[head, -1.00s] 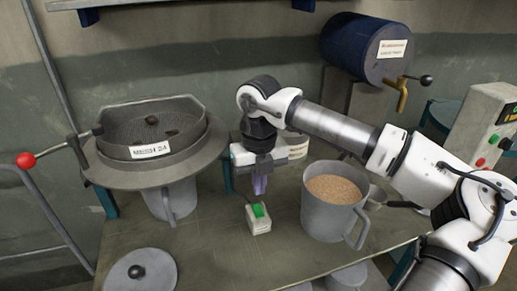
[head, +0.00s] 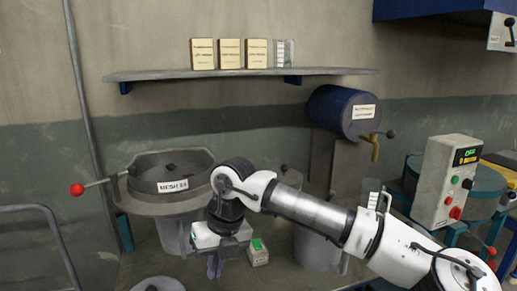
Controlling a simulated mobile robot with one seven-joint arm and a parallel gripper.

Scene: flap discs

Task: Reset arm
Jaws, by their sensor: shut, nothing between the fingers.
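The sieve labelled "MESH 24" (head: 174,178) stands to the left of my gripper.
A blue drum (head: 338,112) with a brass tap is on the back wall at right. A control box (head: 446,184) with lit display and buttons stands further right. A shelf (head: 150,75) with several boxes hangs above. A red-knobbed lever (head: 77,189) sticks out left.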

